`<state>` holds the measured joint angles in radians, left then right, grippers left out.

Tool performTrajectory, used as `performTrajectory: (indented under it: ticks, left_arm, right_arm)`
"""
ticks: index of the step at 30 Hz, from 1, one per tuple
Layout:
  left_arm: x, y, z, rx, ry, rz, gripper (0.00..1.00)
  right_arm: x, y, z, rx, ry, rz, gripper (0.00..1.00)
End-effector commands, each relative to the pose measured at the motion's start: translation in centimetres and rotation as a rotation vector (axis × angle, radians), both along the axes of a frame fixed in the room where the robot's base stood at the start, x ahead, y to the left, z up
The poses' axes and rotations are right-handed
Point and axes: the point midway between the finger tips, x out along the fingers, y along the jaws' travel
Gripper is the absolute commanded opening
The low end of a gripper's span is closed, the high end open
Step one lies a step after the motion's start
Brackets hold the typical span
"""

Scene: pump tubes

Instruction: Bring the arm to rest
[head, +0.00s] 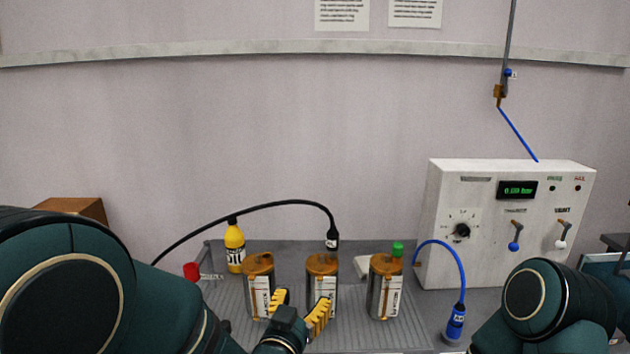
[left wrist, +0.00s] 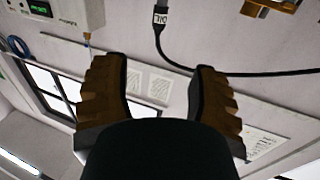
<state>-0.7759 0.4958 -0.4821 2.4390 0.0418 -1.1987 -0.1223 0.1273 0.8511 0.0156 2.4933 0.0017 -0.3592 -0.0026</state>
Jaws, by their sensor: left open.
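My left gripper (head: 300,314) is low in the head view, with its yellow ridged fingers spread. It shows in front of the left canister (head: 259,285) and the middle canister (head: 322,280); I cannot tell whether it touches either. In the left wrist view the two fingers (left wrist: 160,95) stand apart with nothing between them. The right canister (head: 386,288) stands upright to the right. A black hose (head: 285,203) arches over to the middle canister, its end fitting (head: 332,240) upright at the canister's top. My right arm shows at lower right; its gripper is out of view.
A grey ribbed tray (head: 225,299) holds the canisters and a yellow bottle (head: 234,248). A white control box (head: 487,263) with a green display and levers stands at right. A blue hose (head: 458,268) ends in a blue fitting beside the tray. A brown box (head: 74,207) is at left.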

Motion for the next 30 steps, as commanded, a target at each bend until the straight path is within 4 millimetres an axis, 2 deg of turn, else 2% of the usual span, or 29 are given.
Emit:
performTrajectory:
  ticks: [1, 5, 11, 14, 18, 21, 25, 30]
  left_arm:
    - [0.2, 0.6, -2.0, 0.011, 0.058, 0.009, 0.59]
    - [0.1, 1.9, -6.4, 0.027, 0.200, 0.025, 0.59]
    - [-1.4, 4.2, -14.3, 0.035, 0.463, 0.054, 0.59]
    - [-3.2, 5.6, -19.1, 0.028, 0.639, 0.072, 0.59]
    - [-7.8, 7.4, -26.1, -0.014, 0.936, 0.095, 0.59]
    - [-11.4, 8.0, -29.8, -0.059, 1.131, 0.099, 0.59]
    - [-15.3, 8.0, -32.5, -0.117, 1.319, 0.094, 0.59]
    - [-17.9, 7.8, -33.8, -0.161, 1.438, 0.085, 0.59]
  right_arm:
    - [0.0, 0.0, 0.0, 0.000, 0.001, 0.000, 0.47]
    - [0.0, 0.0, 0.0, 0.000, 0.000, 0.000, 0.47]
    - [0.0, 0.0, 0.0, 0.000, 0.000, 0.000, 0.47]
    - [0.0, 0.0, 0.0, 0.000, 0.000, 0.000, 0.47]
    - [0.0, 0.0, 0.0, 0.000, 0.000, 0.000, 0.47]
    - [0.0, 0.0, 0.0, 0.000, 0.000, 0.000, 0.47]
    - [0.0, 0.0, 0.0, 0.000, 0.000, 0.000, 0.47]
    - [0.0, 0.0, 0.0, 0.000, 0.000, 0.000, 0.47]
